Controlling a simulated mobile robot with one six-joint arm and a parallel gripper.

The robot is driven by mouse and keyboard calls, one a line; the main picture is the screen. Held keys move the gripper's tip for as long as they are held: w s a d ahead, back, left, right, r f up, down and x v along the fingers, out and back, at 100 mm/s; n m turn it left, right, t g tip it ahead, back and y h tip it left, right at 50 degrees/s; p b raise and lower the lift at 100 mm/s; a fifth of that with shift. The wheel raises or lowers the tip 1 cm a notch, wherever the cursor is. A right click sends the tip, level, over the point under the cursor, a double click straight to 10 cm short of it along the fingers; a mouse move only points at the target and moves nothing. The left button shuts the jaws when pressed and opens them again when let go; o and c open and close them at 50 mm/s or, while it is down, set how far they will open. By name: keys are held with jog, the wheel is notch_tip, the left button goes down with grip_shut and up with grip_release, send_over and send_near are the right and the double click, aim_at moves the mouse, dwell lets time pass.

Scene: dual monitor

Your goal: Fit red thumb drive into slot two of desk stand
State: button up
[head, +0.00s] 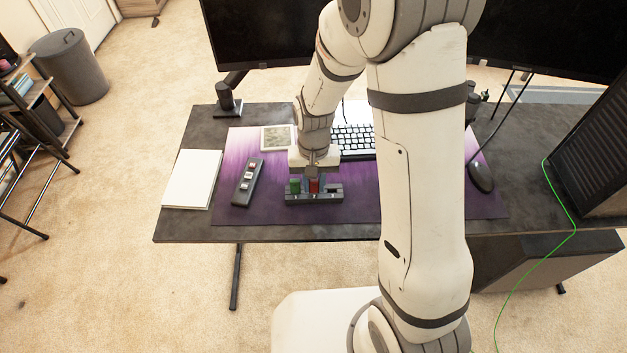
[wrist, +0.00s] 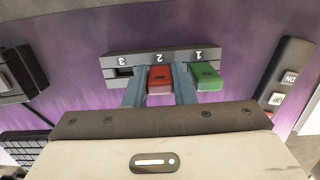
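The desk stand (head: 300,199) is a dark grey block on the purple mat; it also shows in the wrist view (wrist: 133,57), with slots marked 1, 2 and 3. The red thumb drive (wrist: 160,79) is at slot two, its outer end sticking out; it also shows in the head view (head: 314,187). How deep it sits is hard to tell. My gripper (wrist: 160,82) has a finger on each side of the red drive, seemingly touching it. A green thumb drive (wrist: 206,76) sits in slot one. Slot three (wrist: 124,71) is empty.
A dark remote-like button unit (head: 248,182) lies left of the stand. A white pad (head: 192,180) is farther left, a square coaster (head: 277,138) and the keyboard (head: 355,141) behind. A mouse (head: 481,176) is at right. The mat in front of the stand is clear.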

jog(key=o, duration=0.5)
jog(key=shift+o, duration=0.2)
notch_tip(320, 180, up, 8)
jog(key=w, duration=0.1)
dwell(0.6)
jog(key=s+d+r+t+p, duration=0.1)
jog(key=s+d+r+t, duration=0.3)
jog(key=s+d+r, duration=0.8)
jog(key=shift+s+r, duration=0.5)
jog(key=shift+r, duration=0.45)
